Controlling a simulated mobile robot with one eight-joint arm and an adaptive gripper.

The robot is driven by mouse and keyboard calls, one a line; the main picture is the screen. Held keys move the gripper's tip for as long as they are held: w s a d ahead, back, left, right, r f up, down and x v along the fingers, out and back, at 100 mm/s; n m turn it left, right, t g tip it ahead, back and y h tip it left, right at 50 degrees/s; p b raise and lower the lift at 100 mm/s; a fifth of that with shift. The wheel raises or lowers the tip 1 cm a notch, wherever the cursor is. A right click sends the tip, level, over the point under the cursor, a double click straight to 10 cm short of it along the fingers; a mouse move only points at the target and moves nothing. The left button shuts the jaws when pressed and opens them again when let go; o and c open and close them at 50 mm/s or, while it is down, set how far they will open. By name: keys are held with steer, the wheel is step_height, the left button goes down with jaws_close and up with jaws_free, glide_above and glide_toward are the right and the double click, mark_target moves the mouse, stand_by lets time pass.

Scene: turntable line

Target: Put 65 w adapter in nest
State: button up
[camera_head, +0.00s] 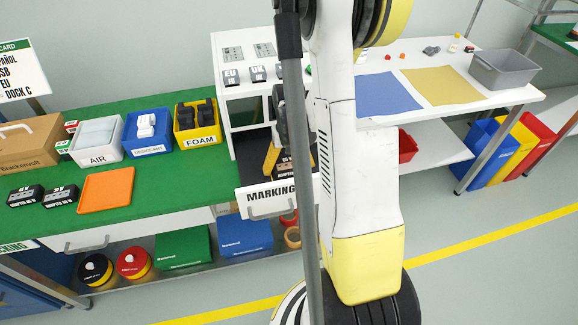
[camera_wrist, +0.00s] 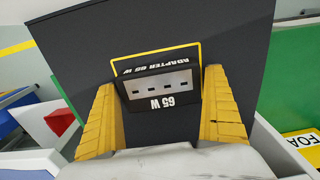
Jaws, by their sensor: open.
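A black adapter (camera_wrist: 160,88) with white "ADAPTER 65 W" lettering and a grey socket face shows in the wrist view. It rests on a dark surface, with a thin yellow outline (camera_wrist: 160,49) along its far and right edges; I cannot tell whether it is fully seated. My gripper (camera_wrist: 162,95) is open, with one yellow finger on each side of the adapter and narrow gaps visible. In the head view the adapter (camera_head: 283,172) is in the open drawer marked "MARKING" (camera_head: 268,201), partly hidden by my arm.
Two other black adapters (camera_head: 43,197) lie on the green bench (camera_head: 150,190) beside an orange tray (camera_head: 106,190). AIR (camera_head: 97,156), blue (camera_head: 130,146) and FOAM (camera_head: 197,139) bins stand behind. A white shelf unit (camera_head: 228,100) stands close above the drawer.

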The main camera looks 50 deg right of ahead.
mark_target(289, 163)
step_height(289, 163, up, 12)
steer(key=p, duration=0.5)
steer(key=s+a+r+n+t, duration=0.2)
steer(key=a+r, duration=0.5)
steer(key=a, duration=0.5)
steer(key=s+a+r+n+t, duration=0.3)
steer(key=a+r, duration=0.5)
steer(key=a, duration=0.5)
steer(key=shift+s+a+r+n+t, duration=0.15)
steer(key=shift+s+a+n+t, duration=0.1)
steer(key=shift+n+t, duration=0.65)
